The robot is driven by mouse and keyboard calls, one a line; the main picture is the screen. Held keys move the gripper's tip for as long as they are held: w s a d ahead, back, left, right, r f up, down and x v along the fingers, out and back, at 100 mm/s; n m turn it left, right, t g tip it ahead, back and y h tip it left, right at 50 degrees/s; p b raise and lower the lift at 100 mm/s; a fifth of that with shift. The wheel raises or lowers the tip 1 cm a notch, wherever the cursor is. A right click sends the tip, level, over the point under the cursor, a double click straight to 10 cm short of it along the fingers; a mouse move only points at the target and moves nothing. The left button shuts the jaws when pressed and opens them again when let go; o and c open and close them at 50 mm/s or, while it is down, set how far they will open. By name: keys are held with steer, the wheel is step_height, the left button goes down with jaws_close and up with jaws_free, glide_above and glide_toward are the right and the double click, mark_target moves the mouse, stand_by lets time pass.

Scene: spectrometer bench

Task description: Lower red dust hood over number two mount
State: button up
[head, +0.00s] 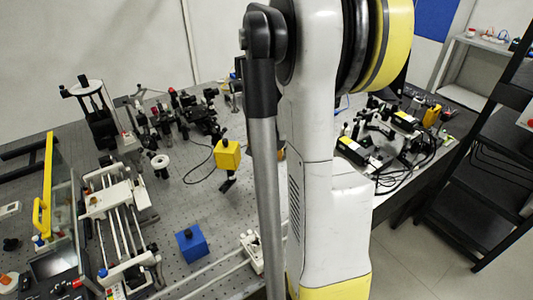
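I cannot make out a red dust hood or any number on a mount in the head view. A yellow box-shaped piece (228,155) with a dark knob on top stands over the middle of the bench, with a dark part just below it. A blue box-shaped piece (191,244) with a dark top knob sits on the bench nearer to me. My arm fills the centre and hides the bench behind it. My gripper does not show, so I cannot see whether it holds anything.
The perforated bench (215,215) has some free surface around the blue piece. A rail assembly (118,220) and a yellow-framed panel (47,190) stand left. Black optical mounts crowd the back. Cabled instruments (375,150) lie right, near a dark rack (480,170).

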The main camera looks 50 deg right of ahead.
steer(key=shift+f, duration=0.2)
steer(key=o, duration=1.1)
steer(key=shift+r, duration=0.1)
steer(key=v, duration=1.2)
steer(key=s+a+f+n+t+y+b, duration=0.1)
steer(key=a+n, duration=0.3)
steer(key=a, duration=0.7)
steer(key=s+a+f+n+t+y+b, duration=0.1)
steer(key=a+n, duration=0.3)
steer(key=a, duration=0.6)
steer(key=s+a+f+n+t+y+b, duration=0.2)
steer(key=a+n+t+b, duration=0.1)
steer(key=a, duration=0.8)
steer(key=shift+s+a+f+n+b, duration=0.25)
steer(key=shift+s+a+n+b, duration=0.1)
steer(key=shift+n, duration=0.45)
